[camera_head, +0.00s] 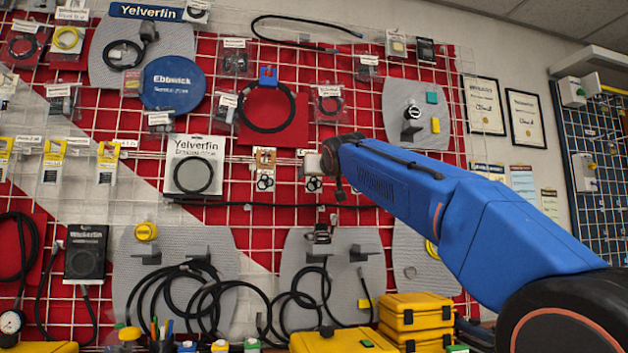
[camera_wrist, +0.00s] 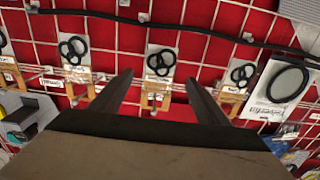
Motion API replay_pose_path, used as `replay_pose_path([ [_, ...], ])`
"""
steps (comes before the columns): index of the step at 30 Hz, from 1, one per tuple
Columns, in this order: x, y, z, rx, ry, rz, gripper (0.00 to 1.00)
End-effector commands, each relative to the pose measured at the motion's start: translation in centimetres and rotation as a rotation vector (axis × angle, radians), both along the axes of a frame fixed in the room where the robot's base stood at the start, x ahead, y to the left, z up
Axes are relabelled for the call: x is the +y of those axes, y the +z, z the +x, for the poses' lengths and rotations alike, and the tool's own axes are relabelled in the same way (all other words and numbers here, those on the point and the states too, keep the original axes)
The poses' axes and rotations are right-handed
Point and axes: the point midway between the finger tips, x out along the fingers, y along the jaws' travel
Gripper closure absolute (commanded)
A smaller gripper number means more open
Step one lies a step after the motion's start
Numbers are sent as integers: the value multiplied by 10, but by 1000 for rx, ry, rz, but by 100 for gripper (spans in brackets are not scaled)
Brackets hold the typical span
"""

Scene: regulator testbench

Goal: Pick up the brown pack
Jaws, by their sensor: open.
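Several small packs with brown tops, clear bags and black rings hang in a row on the red wall grid. In the wrist view, the middle brown pack (camera_wrist: 162,62) shows between my finger tips, with another brown pack (camera_wrist: 76,52) to its left and one (camera_wrist: 238,76) to its right. In the head view, one brown pack (camera_head: 264,158) is plain, and a second (camera_head: 313,184) is partly hidden near the arm's end. My gripper (camera_wrist: 159,79) is open, its fingers on either side of the middle pack. Contact with it cannot be told.
A white card with a large black ring (camera_head: 194,174) hangs beside the packs; it also shows in the wrist view (camera_wrist: 285,82). A black cable (camera_wrist: 170,27) runs across the grid close to the packs. Yellow cases (camera_head: 416,315) stand below, and grey panels with coiled cables hang under the row.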

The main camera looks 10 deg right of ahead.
Motion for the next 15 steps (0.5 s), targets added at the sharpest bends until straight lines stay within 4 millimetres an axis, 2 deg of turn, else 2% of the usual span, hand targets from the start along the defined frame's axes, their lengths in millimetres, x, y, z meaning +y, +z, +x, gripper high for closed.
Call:
replay_pose_path([
  [8,0,-2,12,1,0,1,31],
  [15,-1,-6,42,0,0,0,31],
])
